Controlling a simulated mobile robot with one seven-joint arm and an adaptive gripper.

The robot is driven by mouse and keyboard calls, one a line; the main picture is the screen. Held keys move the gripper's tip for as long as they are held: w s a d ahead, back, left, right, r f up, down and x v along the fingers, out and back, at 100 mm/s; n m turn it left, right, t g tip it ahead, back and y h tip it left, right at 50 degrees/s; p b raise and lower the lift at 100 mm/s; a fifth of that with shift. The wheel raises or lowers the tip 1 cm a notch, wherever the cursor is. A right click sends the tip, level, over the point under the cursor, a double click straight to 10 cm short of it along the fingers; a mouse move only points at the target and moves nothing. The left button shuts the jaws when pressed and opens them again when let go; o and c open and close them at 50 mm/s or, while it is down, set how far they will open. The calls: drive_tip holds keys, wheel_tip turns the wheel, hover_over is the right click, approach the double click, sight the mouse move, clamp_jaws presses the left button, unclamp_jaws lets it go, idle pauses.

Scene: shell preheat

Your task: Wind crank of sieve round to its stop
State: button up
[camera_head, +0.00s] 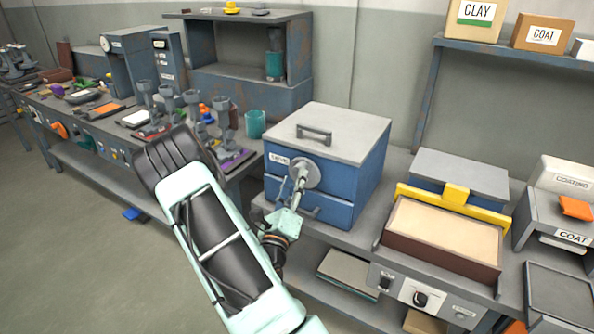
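The sieve (340,150) is a blue box with a grey lid and a lid handle, standing on the bench in the middle of the view. A small label sits on its front left. Its crank (304,173) is a grey round hub on the front face. My gripper (298,188) is at the crank, just below and in front of the hub. It overlaps the lower part of the crank, so the crank's handle is mostly hidden. The fingers are too small and covered to tell whether they are closed on it.
Right of the sieve is a brown tray of pale sand (445,232) with a yellow bar (453,198). A teal cup (255,124) stands just left of the sieve. Several grey fixtures crowd the left bench. A shelf (520,50) with labelled boxes hangs at upper right.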

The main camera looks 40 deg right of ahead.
sight(297, 171)
drive_tip(key=shift+x, duration=1.95)
clamp_jaws()
